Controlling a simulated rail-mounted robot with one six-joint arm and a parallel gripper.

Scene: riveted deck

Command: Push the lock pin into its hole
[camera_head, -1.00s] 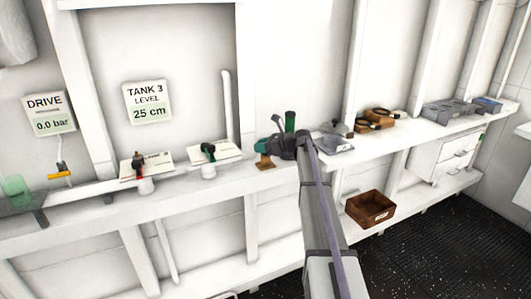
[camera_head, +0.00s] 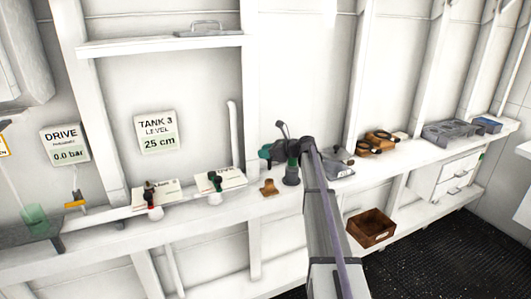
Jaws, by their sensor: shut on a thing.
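My gripper (camera_head: 267,152) is at the end of my arm, above the back shelf, small and partly hidden by my wrist. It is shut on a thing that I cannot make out. I cannot clearly pick out the lock pin or its hole. A small tan-brown block with a raised part (camera_head: 269,187) sits on the shelf just below my gripper, with a gap between them. A dark green upright object (camera_head: 292,173) stands on the shelf right of the block, its upper part hidden behind my arm.
Two white plates with handled fittings, a left one (camera_head: 155,196) and a right one (camera_head: 218,181), lie left on the shelf (camera_head: 245,208). Grey and brown items (camera_head: 380,142) stand right. A brown open box (camera_head: 371,228) is on the lower shelf. An upper shelf (camera_head: 160,45) holds a tray.

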